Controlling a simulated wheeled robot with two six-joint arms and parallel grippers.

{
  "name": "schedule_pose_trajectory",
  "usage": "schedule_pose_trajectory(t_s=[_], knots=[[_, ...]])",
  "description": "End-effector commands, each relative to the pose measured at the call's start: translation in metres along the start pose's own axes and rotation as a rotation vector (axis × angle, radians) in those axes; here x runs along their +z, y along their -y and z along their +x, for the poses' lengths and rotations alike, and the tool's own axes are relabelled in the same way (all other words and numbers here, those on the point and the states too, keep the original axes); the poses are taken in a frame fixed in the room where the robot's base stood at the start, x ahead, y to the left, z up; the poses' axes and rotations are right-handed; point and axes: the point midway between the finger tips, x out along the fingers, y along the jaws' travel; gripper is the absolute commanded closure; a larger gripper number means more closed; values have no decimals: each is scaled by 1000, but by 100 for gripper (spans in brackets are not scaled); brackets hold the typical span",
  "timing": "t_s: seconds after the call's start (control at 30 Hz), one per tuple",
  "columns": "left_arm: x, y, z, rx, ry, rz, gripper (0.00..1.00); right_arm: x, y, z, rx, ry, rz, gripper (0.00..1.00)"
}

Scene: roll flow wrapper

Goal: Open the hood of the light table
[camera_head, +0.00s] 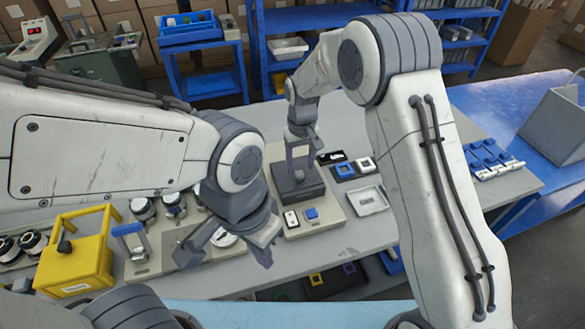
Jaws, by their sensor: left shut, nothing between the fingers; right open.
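What looks like the light table is a beige base plate (325,222) in the middle of the bench, with a dark grey box-like hood (299,192) on it. The hood looks lowered. My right gripper (301,165) points down just above or at the hood's far part, its two fingers apart; I cannot tell whether they touch it. My arms hide parts of the bench.
A white switch (291,219) and a blue button (311,214) sit at the base's front. A white tray (369,200) lies to the right. A yellow box (75,262) and several round gauges stand left. Blue clips (488,158) lie far right.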

Motion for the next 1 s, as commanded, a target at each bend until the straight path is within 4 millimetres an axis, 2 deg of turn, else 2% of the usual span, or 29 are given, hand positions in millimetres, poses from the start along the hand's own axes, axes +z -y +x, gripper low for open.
schedule_pose_trajectory(t_s=[0.2,0.53,0.57,0.7,0.73,1.0], knots=[[0,0,-5,0,0,0,100,0,2,24,0,2,-2,38],[0,0,-5,0,0,0,100,-1,3,29,0,-2,-4,38],[0,0,-5,0,0,0,100,-1,3,29,0,-2,-4,41],[0,0,-5,0,0,0,100,-1,3,29,0,-1,-4,95],[0,0,-5,0,0,0,100,-1,3,29,-1,-1,-4,100],[0,0,-5,0,0,0,100,-1,4,29,-1,-1,-5,100]])
